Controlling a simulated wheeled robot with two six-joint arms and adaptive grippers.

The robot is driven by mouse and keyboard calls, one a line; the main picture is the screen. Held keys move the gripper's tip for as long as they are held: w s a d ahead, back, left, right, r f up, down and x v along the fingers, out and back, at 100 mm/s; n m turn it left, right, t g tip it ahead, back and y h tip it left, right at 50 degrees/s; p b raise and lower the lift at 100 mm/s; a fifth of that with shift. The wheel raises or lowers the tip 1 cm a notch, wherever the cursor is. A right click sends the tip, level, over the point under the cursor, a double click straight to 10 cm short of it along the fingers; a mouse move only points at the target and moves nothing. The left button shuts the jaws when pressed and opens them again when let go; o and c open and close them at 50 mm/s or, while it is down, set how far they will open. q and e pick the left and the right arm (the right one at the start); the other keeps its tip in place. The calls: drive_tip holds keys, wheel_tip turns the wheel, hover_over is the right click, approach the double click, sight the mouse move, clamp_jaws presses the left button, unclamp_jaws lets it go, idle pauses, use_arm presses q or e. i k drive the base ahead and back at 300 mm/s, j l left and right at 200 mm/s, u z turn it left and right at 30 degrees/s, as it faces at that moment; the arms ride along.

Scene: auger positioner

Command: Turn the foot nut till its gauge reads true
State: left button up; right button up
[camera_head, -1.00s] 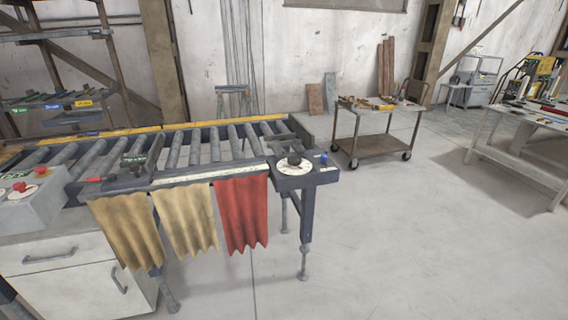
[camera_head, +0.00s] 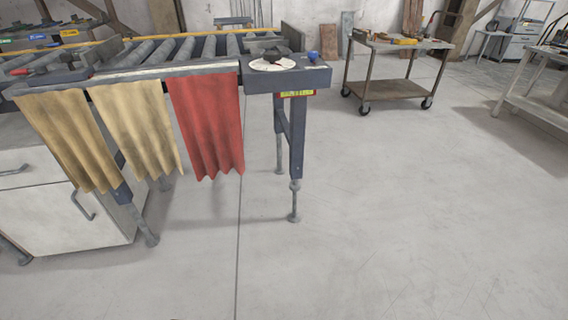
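A roller conveyor (camera_head: 180,67) stands on legs at the left. Its near right leg (camera_head: 297,140) ends in a threaded foot with a collar, which looks like the foot nut (camera_head: 295,185), above a round foot pad (camera_head: 293,218) on the floor. A small yellow-green strip with red ends, perhaps the gauge (camera_head: 297,93), sits under the end plate at the top of that leg; its reading is too small to make out. A white round dial (camera_head: 272,64) with a dark knob lies on the end plate. Neither of my grippers is in view.
Two tan cloths (camera_head: 68,138) and a red cloth (camera_head: 208,125) hang from the conveyor's front edge. A white drawer cabinet (camera_head: 70,200) stands at lower left. A wheeled cart (camera_head: 392,88) stands behind right, a table (camera_head: 535,100) far right. The floor in front is clear.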

sight(293, 187)
drive_tip(key=u, duration=0.6)
drive_tip(key=i+l+u, duration=0.1)
drive_tip(key=l+u, duration=1.3)
drive_tip(key=k+j, duration=0.05)
drive_tip(key=j, duration=0.05)
